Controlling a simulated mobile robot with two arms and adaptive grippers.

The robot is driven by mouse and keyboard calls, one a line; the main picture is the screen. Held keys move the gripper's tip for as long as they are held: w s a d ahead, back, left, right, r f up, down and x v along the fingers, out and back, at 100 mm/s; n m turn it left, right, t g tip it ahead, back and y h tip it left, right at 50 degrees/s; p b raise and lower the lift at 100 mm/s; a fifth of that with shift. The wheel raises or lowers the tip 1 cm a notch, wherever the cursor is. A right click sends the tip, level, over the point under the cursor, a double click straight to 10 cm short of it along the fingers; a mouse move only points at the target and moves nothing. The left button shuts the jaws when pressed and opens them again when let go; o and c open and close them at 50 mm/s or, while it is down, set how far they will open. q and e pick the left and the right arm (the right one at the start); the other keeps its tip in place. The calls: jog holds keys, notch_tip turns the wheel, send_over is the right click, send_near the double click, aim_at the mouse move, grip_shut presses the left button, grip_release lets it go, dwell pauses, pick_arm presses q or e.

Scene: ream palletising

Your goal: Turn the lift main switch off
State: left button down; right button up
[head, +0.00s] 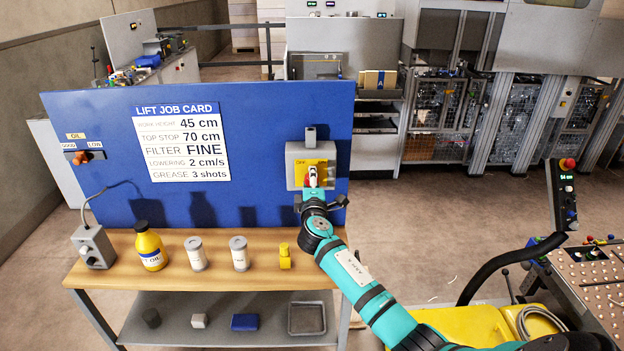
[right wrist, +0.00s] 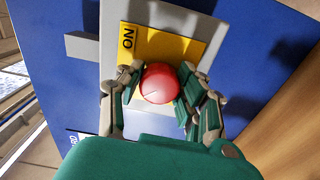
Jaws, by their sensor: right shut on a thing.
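The lift main switch is a grey box (head: 296,160) on the blue panel, with a yellow plate (head: 300,172). In the right wrist view the plate (right wrist: 185,47) carries the word ON, and a red knob (right wrist: 160,83) sits in front of it. My right gripper (head: 313,180) reaches the switch from below. In the right wrist view its fingers (right wrist: 162,92) are closed around the red knob, one on each side. The gripper hides most of the knob in the head view. My left gripper is not in view.
The blue panel (head: 260,120) carries a job card (head: 180,140) and an orange oil knob (head: 83,157). The wooden bench (head: 210,272) below holds a yellow oil bottle (head: 150,247), two cans and a small yellow object (head: 285,257). A control pendant (head: 563,195) stands at right.

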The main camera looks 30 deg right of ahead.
jog(key=shift+f+n, duration=0.1)
jog(key=shift+n, duration=0.3)
jog(key=o, duration=1.2)
jog(key=v, duration=1.2)
jog(key=shift+s, duration=0.1)
